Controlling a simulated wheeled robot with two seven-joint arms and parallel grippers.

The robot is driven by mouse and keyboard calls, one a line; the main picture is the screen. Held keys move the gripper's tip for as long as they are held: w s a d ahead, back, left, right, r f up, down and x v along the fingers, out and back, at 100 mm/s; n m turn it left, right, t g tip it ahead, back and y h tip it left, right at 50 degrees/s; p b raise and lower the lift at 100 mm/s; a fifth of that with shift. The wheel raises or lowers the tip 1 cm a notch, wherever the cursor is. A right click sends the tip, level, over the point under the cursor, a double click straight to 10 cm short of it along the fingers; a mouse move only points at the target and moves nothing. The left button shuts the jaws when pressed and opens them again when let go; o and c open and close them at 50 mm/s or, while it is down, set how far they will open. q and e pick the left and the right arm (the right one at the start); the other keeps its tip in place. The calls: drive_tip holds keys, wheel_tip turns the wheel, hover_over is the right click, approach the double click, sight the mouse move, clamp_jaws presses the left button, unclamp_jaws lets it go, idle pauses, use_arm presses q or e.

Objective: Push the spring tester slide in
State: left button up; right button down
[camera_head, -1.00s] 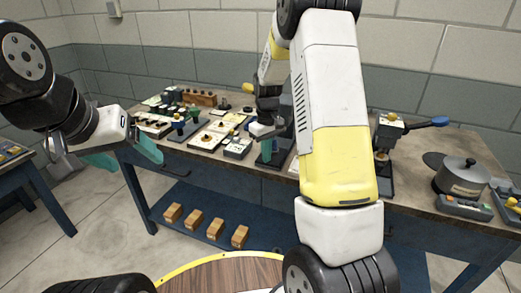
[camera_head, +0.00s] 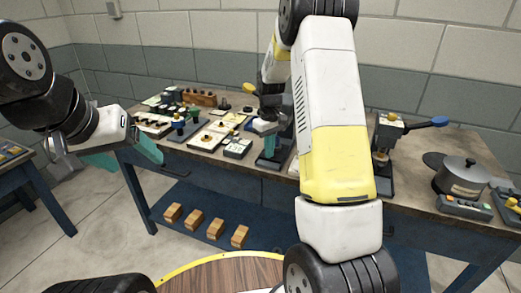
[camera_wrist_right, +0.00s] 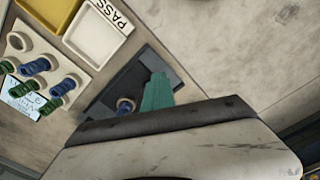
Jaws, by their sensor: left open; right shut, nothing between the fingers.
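The spring tester, whose dark base (camera_head: 274,161) stands near the front edge of the workbench, is partly hidden behind my right arm. A yellow knob (camera_head: 249,88) shows at its upper left; I cannot make out which part is the slide. My right gripper (camera_head: 266,132) is shut and empty, its green fingers pointing down over the base. In the right wrist view the green fingers (camera_wrist_right: 157,93) are together above the dark base (camera_wrist_right: 118,88), beside a small blue coil (camera_wrist_right: 125,105). Contact cannot be told. My left gripper (camera_head: 125,157) is open and empty, left of the bench.
Trays of springs (camera_head: 205,140) and small parts lie left of the tester. A second press with a blue-tipped lever (camera_head: 440,121) and a grey pot (camera_head: 462,176) stand to the right. Wooden blocks (camera_head: 194,220) sit on the lower shelf.

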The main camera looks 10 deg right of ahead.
drive_tip(key=shift+w+d, duration=0.8)
drive_tip(key=shift+w, duration=0.4)
drive_tip(key=shift+w+d, duration=0.75)
drive_tip(key=shift+w, duration=0.3)
drive_tip(key=shift+s+a+r, duration=0.75)
drive_tip(key=shift+s+r, duration=0.25)
drive_tip(key=shift+s, duration=0.05)
wheel_tip(320, 180, up, 7)
drive_tip(key=s+a, duration=0.1)
drive_tip(key=s, duration=0.1)
drive_tip(key=shift+s+a, duration=0.25)
drive_tip(key=shift+a, duration=0.1)
